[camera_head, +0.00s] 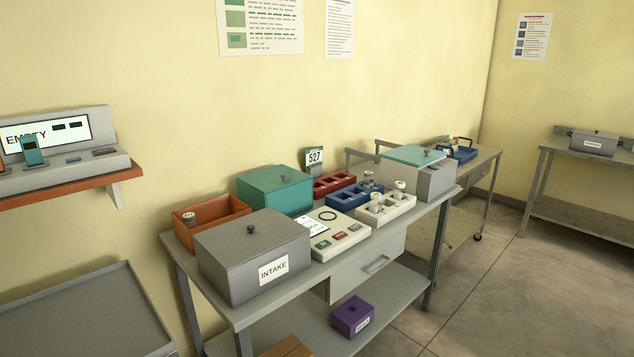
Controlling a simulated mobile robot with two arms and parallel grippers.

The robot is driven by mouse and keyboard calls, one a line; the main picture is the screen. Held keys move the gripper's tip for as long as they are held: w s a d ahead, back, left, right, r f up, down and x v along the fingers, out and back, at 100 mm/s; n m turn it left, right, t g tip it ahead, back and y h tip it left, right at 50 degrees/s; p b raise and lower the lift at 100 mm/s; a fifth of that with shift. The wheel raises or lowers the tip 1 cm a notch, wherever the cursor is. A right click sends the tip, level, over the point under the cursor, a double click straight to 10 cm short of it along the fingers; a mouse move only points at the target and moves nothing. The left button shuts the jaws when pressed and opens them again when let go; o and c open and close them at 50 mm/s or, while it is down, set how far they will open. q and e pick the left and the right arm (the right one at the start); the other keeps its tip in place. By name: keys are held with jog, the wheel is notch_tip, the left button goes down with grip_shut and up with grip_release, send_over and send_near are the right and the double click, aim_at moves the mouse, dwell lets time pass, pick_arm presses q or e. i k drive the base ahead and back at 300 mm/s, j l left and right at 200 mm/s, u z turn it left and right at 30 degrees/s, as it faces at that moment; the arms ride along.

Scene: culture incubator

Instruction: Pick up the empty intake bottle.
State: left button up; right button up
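A grey box labelled INTAKE (225,268) stands at the near left of the metal table, its knobbed lid on, so its inside is hidden. An orange open box (229,207) behind it holds a small bottle with a dark top (188,217). A white rack (390,212) holds small pale-capped bottles (376,202), and a blue rack (346,199) holds another bottle (368,180). I cannot tell which bottle is empty or is the intake bottle. Neither of my grippers is in view.
A teal lidded box (268,192), a red rack (333,184), a 527 sign (314,158) and a button panel (338,239) crowd the tabletop. A wall shelf (50,193) carries a console reading EMPTY (60,132). The floor (490,300) at right is clear.

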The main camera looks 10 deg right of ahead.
aim_at(367, 181)
jog(key=i+l+u, duration=0.4)
jog(key=l, duration=0.2)
jog(key=l+u, duration=0.2)
jog(key=l, duration=0.15)
jog(key=i+l+u, duration=0.2)
jog(key=l, duration=0.2)
jog(key=l+u, duration=0.2)
jog(key=l, duration=0.15)
jog(key=i+l, duration=0.05)
